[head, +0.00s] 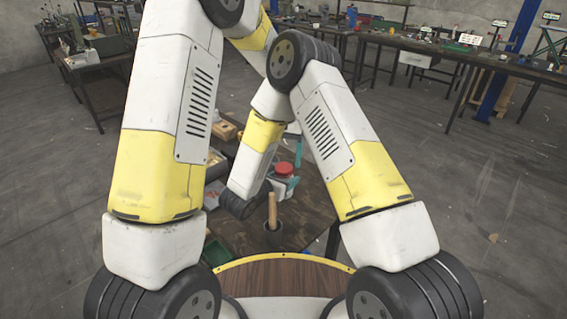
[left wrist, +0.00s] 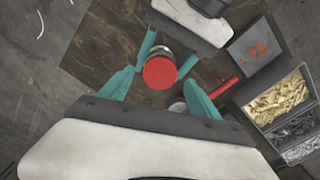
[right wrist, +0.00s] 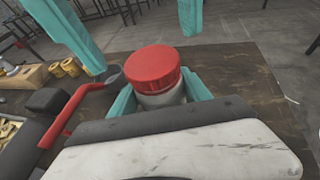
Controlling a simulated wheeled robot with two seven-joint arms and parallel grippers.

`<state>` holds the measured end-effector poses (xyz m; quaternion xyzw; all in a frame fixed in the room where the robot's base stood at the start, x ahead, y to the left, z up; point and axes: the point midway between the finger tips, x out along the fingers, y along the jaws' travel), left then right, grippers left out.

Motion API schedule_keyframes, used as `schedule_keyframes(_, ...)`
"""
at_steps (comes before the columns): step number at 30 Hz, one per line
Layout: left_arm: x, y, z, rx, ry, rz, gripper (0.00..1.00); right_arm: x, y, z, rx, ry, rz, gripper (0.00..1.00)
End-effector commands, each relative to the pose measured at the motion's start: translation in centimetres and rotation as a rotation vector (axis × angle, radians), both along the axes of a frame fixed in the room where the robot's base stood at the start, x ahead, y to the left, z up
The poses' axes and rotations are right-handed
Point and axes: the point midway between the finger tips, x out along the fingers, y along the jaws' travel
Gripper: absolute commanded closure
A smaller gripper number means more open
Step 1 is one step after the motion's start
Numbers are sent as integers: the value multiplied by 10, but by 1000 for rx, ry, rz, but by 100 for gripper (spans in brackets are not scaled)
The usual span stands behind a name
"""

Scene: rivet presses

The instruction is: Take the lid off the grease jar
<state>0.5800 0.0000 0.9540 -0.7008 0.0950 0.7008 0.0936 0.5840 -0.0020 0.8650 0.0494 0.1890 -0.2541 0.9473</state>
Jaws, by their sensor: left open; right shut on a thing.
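The grease jar is a pale jar (right wrist: 163,97) with a ribbed red lid (right wrist: 153,66), upright in the right wrist view. My right gripper (right wrist: 160,95) is shut on the jar's body, one teal finger on each side below the lid. In the left wrist view the red lid (left wrist: 160,72) shows from above, between the spread teal fingers of my left gripper (left wrist: 160,77). My left gripper is open, apart from the lid. In the head view the lid (head: 284,168) is on the jar, and my arms hide much around it.
A dark wooden table (head: 305,215) lies below. A red bar (left wrist: 225,87), a grey tray with orange pieces (left wrist: 255,47) and a bin of gold and silver parts (left wrist: 243,109) are beside the jar. A wooden handle (head: 272,208) stands in a dark cup nearer me.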

Motion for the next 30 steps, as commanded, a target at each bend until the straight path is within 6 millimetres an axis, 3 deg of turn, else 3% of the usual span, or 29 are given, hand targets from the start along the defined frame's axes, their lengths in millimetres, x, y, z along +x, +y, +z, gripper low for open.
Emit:
schedule_keyframes(4, 0, 0, 16, 0, -1, 0, 28, 0, 0, 0, -1, -1, 0, 100)
schedule_keyframes(11, 0, 0, 21, -1, 0, -66, 31, 0, 0, 0, -1, -1, 0, 100)
schedule_keyframes(14, 0, 0, 25, -3, 1, -205, 31, 0, 0, 0, -1, -1, 0, 100)
schedule_keyframes(24, 0, -1, 45, -3, -1, -932, 31, 0, 0, 0, -1, -1, 0, 100)
schedule_keyframes(30, 0, 0, 52, -1, -1, -1213, 31, 0, 0, 1, 0, -1, 0, 100)
